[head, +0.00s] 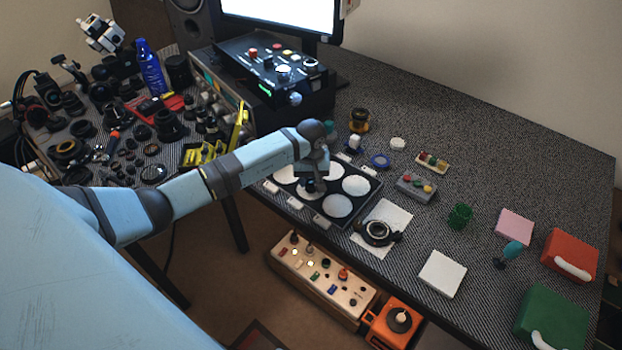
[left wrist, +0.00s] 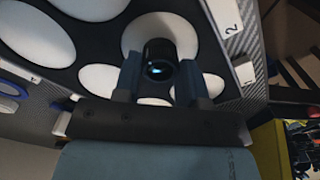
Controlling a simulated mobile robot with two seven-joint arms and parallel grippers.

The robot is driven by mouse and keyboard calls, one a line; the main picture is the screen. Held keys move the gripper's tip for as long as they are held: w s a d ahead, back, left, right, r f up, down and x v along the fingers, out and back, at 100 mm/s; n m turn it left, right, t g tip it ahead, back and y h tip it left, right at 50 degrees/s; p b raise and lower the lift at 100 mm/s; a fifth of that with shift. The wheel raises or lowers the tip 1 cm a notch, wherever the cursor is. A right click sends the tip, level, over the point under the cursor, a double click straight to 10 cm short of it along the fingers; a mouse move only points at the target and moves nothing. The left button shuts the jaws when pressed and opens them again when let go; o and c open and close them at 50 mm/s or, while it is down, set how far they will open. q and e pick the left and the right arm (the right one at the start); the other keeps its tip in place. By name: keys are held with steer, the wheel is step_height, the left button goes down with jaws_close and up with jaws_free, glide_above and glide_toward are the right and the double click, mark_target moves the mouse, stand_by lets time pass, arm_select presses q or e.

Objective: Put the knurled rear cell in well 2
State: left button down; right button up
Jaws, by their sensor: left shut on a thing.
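My left gripper (head: 312,184) is over the front middle of a black tray (head: 352,221) with round white wells. In the left wrist view the gripper (left wrist: 160,85) is shut on a dark, round cell with a shiny lens face (left wrist: 160,58), its knurling too dark to make out. The cell stands in front of a white well (left wrist: 133,38) beside the label 2 (left wrist: 228,14). I cannot tell whether it touches the well's floor. In the head view the gripper mostly hides the cell. My right gripper is not in view.
A dark ring-shaped lens part (head: 378,232) lies on a white sheet (head: 396,216) right of the tray. A blue ring (head: 380,160), a brass-coloured part (head: 359,120) and a grey button box (head: 417,187) stand behind. A control box (head: 268,66) is at the back left.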

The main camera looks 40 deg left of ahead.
arm_select(q)
steer(key=shift+f, duration=0.15)
steer(key=c, duration=0.7)
jaws_free()
